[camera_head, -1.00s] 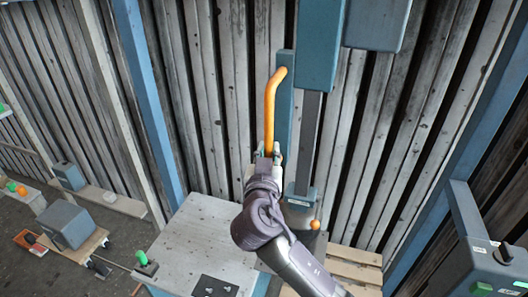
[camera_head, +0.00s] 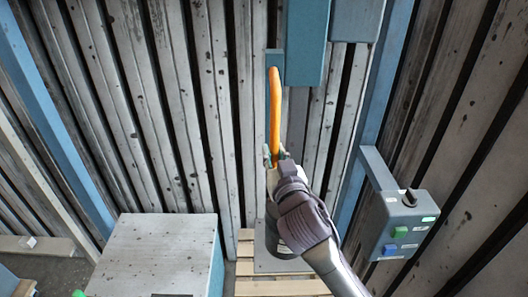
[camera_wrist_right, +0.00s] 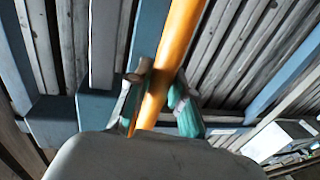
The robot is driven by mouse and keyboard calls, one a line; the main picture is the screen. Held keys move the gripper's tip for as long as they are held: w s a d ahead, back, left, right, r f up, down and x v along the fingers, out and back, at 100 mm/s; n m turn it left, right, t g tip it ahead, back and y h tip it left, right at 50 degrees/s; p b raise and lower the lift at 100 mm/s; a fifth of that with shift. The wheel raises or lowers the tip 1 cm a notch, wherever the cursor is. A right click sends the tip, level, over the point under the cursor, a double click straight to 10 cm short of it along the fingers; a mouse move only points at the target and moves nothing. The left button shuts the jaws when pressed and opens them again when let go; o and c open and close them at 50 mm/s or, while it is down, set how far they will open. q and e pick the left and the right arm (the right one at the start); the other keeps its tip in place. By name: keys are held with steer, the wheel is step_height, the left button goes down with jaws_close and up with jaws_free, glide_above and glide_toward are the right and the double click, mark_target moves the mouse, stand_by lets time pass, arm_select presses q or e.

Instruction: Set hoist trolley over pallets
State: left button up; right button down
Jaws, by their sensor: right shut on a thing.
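My right gripper (camera_head: 273,157) is shut on an orange bar (camera_head: 274,105) that stands upright and bends at its top. The right wrist view also shows the orange bar (camera_wrist_right: 168,62) between the two fingers (camera_wrist_right: 155,100). Behind the bar, a teal-blue hoist body (camera_head: 306,42) hangs at the top of the head view; whether it is the trolley I cannot tell. A wooden pallet (camera_head: 248,287) lies low in the middle, with a dark grey round part (camera_head: 270,243) on it, partly hidden by my arm. My left gripper is out of view.
A grey-topped cabinet (camera_head: 160,250) stands left of the pallet. A control box (camera_head: 405,225) with green and blue buttons sits on a blue post at right. A plank wall (camera_head: 150,110) closes the back. A grey-blue box (camera_head: 356,20) is beside the hoist body.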

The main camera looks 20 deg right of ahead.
steer(key=shift+d+f, duration=0.1)
steer(key=shift+d, duration=0.05)
steer(key=c, duration=1.2)
jaws_free()
steer(key=shift+o, duration=0.9)
steer(key=shift+s+d, duration=0.1)
steer(key=shift+d, duration=0.1)
steer(key=shift+s+a, duration=0.1)
steer(key=shift+s, duration=0.05)
steer(key=s, duration=0.7)
steer(key=shift+a, duration=0.4)
steer(key=shift+s, duration=0.1)
